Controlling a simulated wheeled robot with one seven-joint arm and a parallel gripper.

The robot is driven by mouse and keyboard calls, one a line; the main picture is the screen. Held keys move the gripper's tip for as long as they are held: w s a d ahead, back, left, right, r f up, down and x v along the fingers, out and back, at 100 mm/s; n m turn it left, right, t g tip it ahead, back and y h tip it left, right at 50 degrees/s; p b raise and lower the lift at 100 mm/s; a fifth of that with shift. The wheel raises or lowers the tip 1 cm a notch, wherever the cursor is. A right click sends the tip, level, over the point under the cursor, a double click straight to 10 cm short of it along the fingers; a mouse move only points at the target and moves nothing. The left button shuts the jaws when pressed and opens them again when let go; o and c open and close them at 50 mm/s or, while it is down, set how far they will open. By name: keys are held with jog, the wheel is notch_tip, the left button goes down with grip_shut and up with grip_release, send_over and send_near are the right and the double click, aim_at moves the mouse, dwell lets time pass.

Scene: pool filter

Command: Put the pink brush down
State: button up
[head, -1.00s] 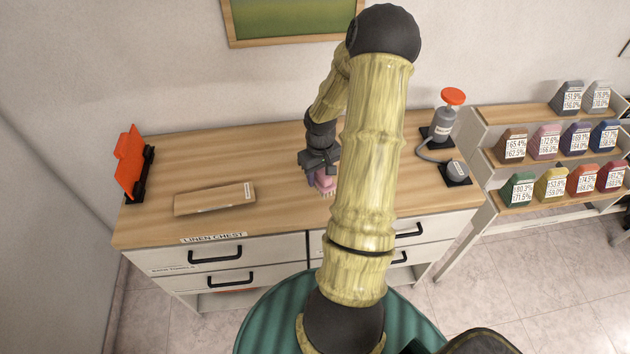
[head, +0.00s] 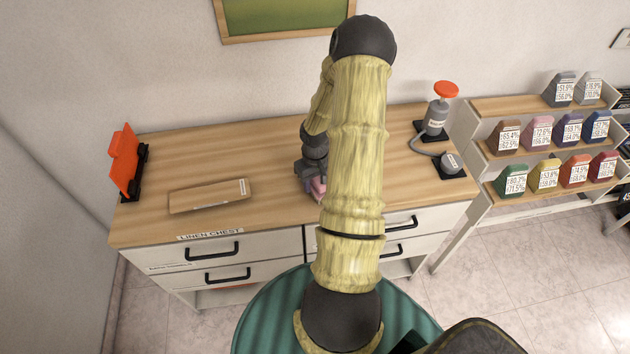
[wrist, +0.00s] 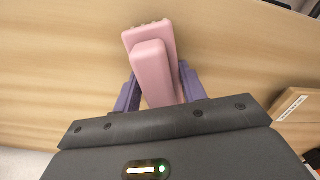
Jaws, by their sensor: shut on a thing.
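The pink brush (wrist: 155,62) is between the two purple fingers of my gripper (wrist: 160,90) in the wrist view. My gripper is shut on it. In the head view my gripper (head: 311,180) is low over the wooden top of the linen chest (head: 270,150), near its front middle. A small part of the pink brush (head: 318,186) shows below the gripper there. My arm hides its right side. I cannot tell whether the brush touches the chest top.
A flat wooden board (head: 209,196) lies left of my gripper. An orange item in a black stand (head: 124,160) is at the far left. A pump with a red knob (head: 437,112) stands at the right. A rack of coloured blocks (head: 540,150) is further right. Bare wood lies behind the board.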

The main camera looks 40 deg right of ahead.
jog(key=shift+f, duration=0.2)
jog(key=o, duration=0.9)
jog(key=shift+r, duration=0.1)
notch_tip(320, 180, up, 12)
jog(key=shift+r, duration=0.15)
